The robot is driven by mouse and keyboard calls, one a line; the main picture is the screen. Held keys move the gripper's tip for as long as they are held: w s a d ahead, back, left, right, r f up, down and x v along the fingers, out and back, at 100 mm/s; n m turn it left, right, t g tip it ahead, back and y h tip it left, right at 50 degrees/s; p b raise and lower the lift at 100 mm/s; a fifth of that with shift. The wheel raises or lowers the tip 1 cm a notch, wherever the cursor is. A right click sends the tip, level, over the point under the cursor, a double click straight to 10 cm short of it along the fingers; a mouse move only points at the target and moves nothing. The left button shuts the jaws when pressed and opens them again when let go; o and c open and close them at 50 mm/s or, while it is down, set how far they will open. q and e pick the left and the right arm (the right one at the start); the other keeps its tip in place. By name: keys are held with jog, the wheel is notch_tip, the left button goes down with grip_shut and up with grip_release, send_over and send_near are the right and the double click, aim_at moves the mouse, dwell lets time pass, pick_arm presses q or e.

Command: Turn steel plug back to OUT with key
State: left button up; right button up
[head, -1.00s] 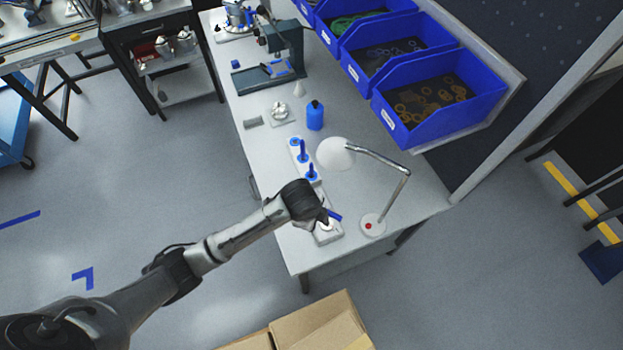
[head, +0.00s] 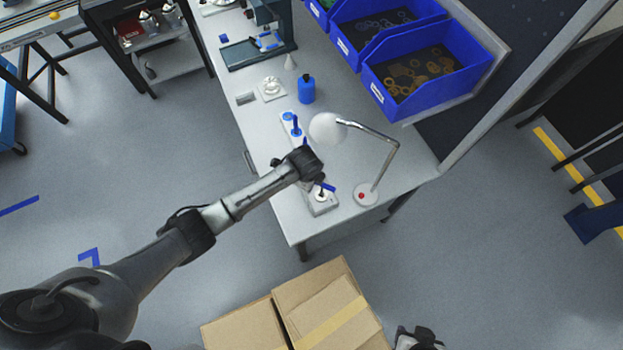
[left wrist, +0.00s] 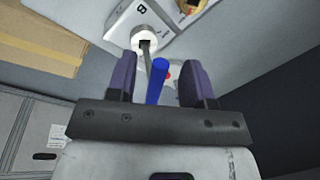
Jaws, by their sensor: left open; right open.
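The housing block (head: 319,208) with the steel plug lies near the front end of the bench. In the left wrist view the round steel plug (left wrist: 149,38) has a dark slot at its centre. The key (head: 326,187) has a blue handle; in the left wrist view its handle (left wrist: 157,82) and grey shaft point towards the plug. The shaft tip appears to be at the slot; I cannot tell how deep it sits. My left gripper (left wrist: 159,72) is open, with its fingers apart on both sides of the handle. My right gripper (head: 419,338) is open at the bottom edge, away from the bench.
A desk lamp (head: 327,127) stands close to the housing on the right. A row of blue-topped parts (head: 294,128) and a blue bottle (head: 306,89) are farther back. Blue bins (head: 425,75) line the right side. Cardboard boxes (head: 325,305) are on the floor in front.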

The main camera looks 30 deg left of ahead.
pick_arm(q)
jog(key=shift+w+f, duration=0.2)
jog(key=shift+f, duration=0.7)
jog(key=shift+w+f, duration=0.15)
jog(key=shift+f, duration=0.75)
grip_shut()
jog(key=shift+r+n+p, duration=0.2)
jog(key=shift+n+p, duration=0.4)
jog(key=shift+f+n+p, duration=0.1)
jog(key=shift+n+p, duration=0.2)
jog(key=shift+n, duration=0.3)
